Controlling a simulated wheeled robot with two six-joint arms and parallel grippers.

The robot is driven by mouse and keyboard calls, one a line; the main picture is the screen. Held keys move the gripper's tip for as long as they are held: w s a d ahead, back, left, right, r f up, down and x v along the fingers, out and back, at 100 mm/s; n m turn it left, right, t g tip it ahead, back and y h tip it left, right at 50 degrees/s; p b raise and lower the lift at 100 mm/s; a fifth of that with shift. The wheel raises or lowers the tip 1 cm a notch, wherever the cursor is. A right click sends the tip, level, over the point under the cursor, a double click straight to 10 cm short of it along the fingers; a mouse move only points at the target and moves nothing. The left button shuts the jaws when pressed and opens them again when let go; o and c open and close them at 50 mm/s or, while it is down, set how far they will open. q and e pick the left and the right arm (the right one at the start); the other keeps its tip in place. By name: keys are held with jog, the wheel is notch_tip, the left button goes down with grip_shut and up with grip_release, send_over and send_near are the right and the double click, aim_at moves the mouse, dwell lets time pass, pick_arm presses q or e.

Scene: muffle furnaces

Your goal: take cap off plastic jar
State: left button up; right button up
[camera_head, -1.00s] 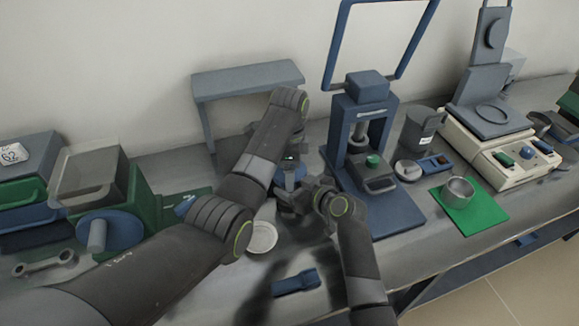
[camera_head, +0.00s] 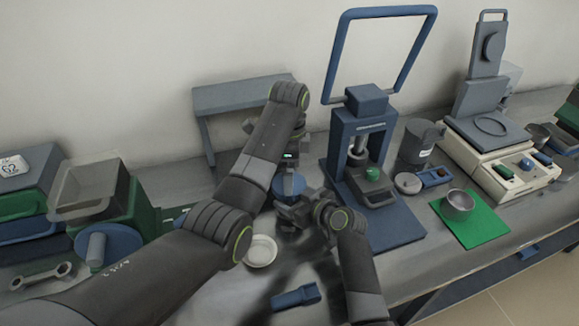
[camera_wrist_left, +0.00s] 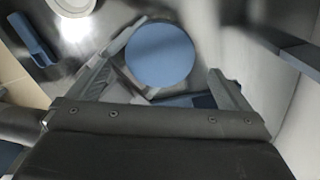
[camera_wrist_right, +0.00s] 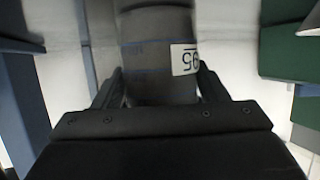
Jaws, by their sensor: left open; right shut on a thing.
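The plastic jar (camera_wrist_right: 158,55) is grey with a white number label. It stands between the fingers of my right gripper (camera_wrist_right: 160,72), which is shut on its body. Its round blue cap (camera_head: 289,185) shows below my left gripper in the head view. In the left wrist view the cap (camera_wrist_left: 160,54) appears as a flat blue disc between the spread fingers of my left gripper (camera_wrist_left: 175,48). The left gripper is open, above the cap, with gaps beside the disc. The jar's body is mostly hidden by my right gripper in the head view.
A white dish (camera_head: 260,251) and a blue tool (camera_head: 296,298) lie in front. A blue press (camera_head: 373,175) stands close on the right, a grey shelf (camera_head: 235,97) behind. A green machine with a grey hopper (camera_head: 87,188) is on the left. A metal cup (camera_head: 459,204) sits on a green mat.

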pick_arm(q)
jog(key=m, duration=0.1)
jog(key=r+m, duration=0.1)
jog(key=m, duration=0.1)
jog(key=r+m, duration=0.1)
jog(key=m, duration=0.3)
jog(key=r+m, duration=0.1)
jog(key=m, duration=0.1)
jog(key=shift+f, duration=3.85)
jog(key=shift+c, duration=0.4)
jog(key=c, duration=0.8)
jog(key=n, duration=0.4)
jog(key=shift+n, duration=0.3)
jog(key=shift+c, duration=0.2)
jog(key=n, duration=0.5)
jog(key=o, duration=0.9)
